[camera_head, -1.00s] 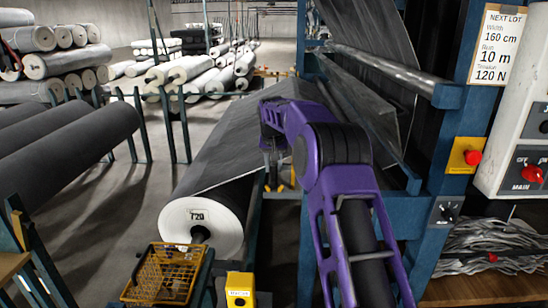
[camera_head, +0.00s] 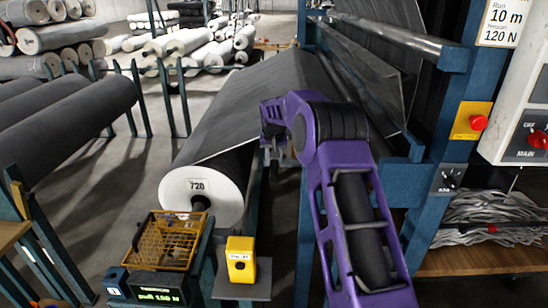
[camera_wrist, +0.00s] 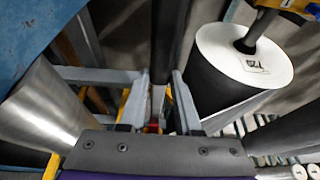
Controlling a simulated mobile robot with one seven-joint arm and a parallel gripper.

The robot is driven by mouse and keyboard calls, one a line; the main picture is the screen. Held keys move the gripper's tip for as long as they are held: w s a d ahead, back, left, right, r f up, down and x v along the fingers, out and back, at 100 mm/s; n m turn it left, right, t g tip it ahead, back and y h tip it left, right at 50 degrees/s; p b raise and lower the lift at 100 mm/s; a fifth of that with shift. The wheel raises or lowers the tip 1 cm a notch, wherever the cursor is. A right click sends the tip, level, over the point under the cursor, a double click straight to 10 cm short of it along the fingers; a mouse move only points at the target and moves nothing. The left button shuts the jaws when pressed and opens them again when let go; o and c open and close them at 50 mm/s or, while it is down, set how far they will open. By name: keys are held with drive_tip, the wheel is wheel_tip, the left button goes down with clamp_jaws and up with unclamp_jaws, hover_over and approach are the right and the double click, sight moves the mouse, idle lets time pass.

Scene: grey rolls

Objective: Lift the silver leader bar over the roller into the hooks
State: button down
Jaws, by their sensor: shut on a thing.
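My gripper (camera_head: 279,157) hangs from the purple arm, beside the fabric roll and left of the blue frame. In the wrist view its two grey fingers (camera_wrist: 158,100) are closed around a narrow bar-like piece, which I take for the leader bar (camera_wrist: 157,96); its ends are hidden. A dark length (camera_wrist: 170,40) runs away beyond the fingertips. In the head view the arm and gripper hide the held part. A silver roller (camera_head: 385,38) spans the blue frame, higher and to the right. A silver cylinder (camera_wrist: 42,108) stands large at the left of the wrist view. I cannot make out the hooks.
The fabric roll (camera_head: 200,190) with a white end lies left of my gripper; its dark sheet (camera_head: 255,95) slopes up behind. A yellow basket (camera_head: 166,238) and yellow box (camera_head: 240,258) stand in front. A control panel (camera_head: 520,130) is at right.

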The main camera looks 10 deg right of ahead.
idle(0.3)
drive_tip(key=c, duration=0.5)
unclamp_jaws()
drive_tip(key=shift+f, duration=0.1)
drive_tip(key=v, duration=1.7)
drive_tip(key=shift+r, duration=0.25)
